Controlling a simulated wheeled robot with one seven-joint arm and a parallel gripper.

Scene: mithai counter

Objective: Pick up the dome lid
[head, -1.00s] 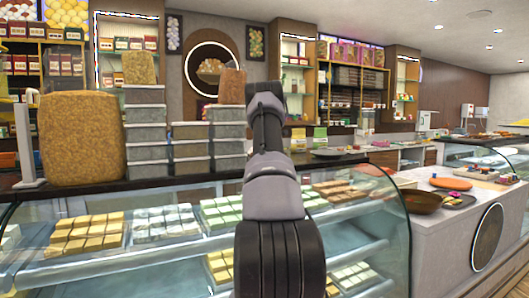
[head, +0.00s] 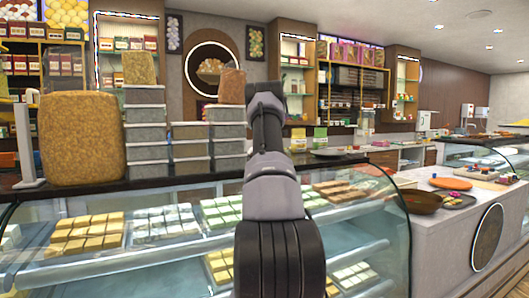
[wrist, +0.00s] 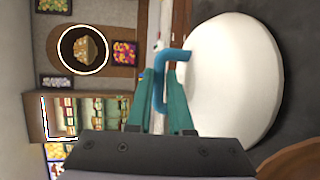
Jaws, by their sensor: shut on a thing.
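The dome lid (wrist: 240,80) shows in the wrist view as a large smooth white shape right of the fingers. A blue bent handle (wrist: 175,54) stands out beside it and runs down between the fingers. My gripper (wrist: 159,90), with teal fingers, is shut on this handle. The join between handle and lid is not clear, and I cannot tell whether the lid is off the surface. In the head view my own arm hides the gripper, and I do not make out the lid there.
A glass sweets case (head: 70,275) stands in front, with trays of sweets. Stacked grey boxes (head: 145,135) and a big tan block (head: 80,140) are on its top at left. A dark plate (head: 330,153) lies right of my arm. A brown round thing (wrist: 293,160) shows in the wrist view.

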